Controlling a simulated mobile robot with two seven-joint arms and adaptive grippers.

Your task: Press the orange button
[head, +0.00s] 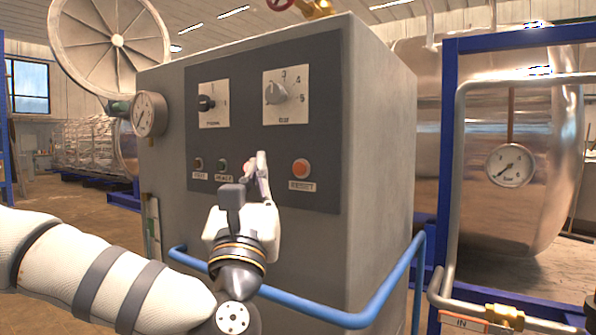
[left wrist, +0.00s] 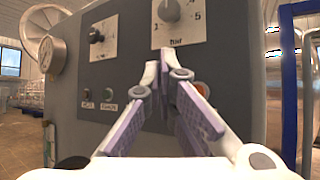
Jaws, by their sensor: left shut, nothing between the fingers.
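The orange button (head: 301,168) is on the right of the dark control panel (head: 325,130), above a label that reads RESET. In the left wrist view the orange button (left wrist: 203,88) shows just right of my fingers, partly covered by one of them. My left gripper (head: 262,157) is shut and empty, with its fingertips pointing at the panel, to the left of the orange button in the head view. I cannot tell whether the tips touch the panel. The left gripper (left wrist: 163,62) fills the middle of the left wrist view. My right gripper is not in view.
A dark red button (head: 198,164) and a green button (head: 222,165) sit left of my fingers. Two knobs, left (head: 206,103) and right (head: 276,93), are above. A blue rail (head: 330,319) runs across the cabinet's front, below the panel. A gauge (head: 149,113) sticks out at the left.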

